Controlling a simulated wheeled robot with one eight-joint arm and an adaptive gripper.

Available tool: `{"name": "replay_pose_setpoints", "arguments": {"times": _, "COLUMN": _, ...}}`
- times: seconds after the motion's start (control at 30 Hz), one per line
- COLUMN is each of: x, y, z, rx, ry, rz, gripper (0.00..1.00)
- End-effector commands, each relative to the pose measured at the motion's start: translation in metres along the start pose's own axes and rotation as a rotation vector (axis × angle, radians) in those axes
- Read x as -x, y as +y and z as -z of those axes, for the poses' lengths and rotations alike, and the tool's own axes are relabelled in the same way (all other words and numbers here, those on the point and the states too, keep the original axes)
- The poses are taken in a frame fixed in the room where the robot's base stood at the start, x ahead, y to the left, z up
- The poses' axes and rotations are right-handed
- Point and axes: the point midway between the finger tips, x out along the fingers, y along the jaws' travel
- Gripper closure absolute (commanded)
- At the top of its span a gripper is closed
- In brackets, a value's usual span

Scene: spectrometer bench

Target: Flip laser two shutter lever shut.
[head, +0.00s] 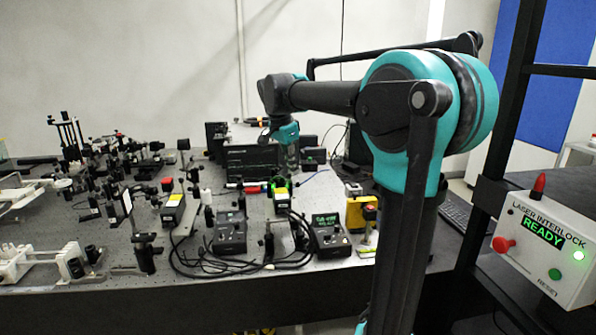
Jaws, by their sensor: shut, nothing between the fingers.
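My arm reaches left over the optical bench (200,268), and my gripper (292,165) points down at the back middle, shut and empty. It is small in view and its fingertips are hard to make out. I cannot tell which is laser two. Its shutter lever cannot be picked out at this size.
Dense optical mounts fill the left. A laser interlock box (540,245) reading READY is at right. A keyboard (462,212) lies behind my arm.

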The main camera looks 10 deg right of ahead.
Motion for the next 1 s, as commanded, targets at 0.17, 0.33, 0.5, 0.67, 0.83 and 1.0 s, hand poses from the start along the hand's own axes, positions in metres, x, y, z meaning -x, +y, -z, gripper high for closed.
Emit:
{"name": "replay_pose_setpoints", "arguments": {"times": 0.17, "x": 0.001, "y": -0.001, "z": -0.002, "rx": 0.005, "ry": 0.032, "rz": -0.017, "gripper": 1.0}}
{"name": "replay_pose_setpoints", "arguments": {"times": 0.33, "x": 0.002, "y": -0.001, "z": -0.002, "rx": 0.005, "ry": 0.03, "rz": -0.017, "gripper": 1.0}}
{"name": "replay_pose_setpoints", "arguments": {"times": 0.5, "x": 0.007, "y": -0.001, "z": -0.001, "rx": 0.005, "ry": 0.03, "rz": -0.016, "gripper": 1.0}}
{"name": "replay_pose_setpoints", "arguments": {"times": 0.67, "x": 0.013, "y": -0.001, "z": 0.001, "rx": 0.005, "ry": 0.029, "rz": -0.016, "gripper": 1.0}}
{"name": "replay_pose_setpoints", "arguments": {"times": 0.83, "x": 0.017, "y": -0.001, "z": 0.002, "rx": 0.005, "ry": 0.029, "rz": -0.016, "gripper": 1.0}}
{"name": "replay_pose_setpoints", "arguments": {"times": 1.0, "x": 0.016, "y": -0.001, "z": 0.002, "rx": 0.005, "ry": 0.029, "rz": -0.016, "gripper": 1.0}}
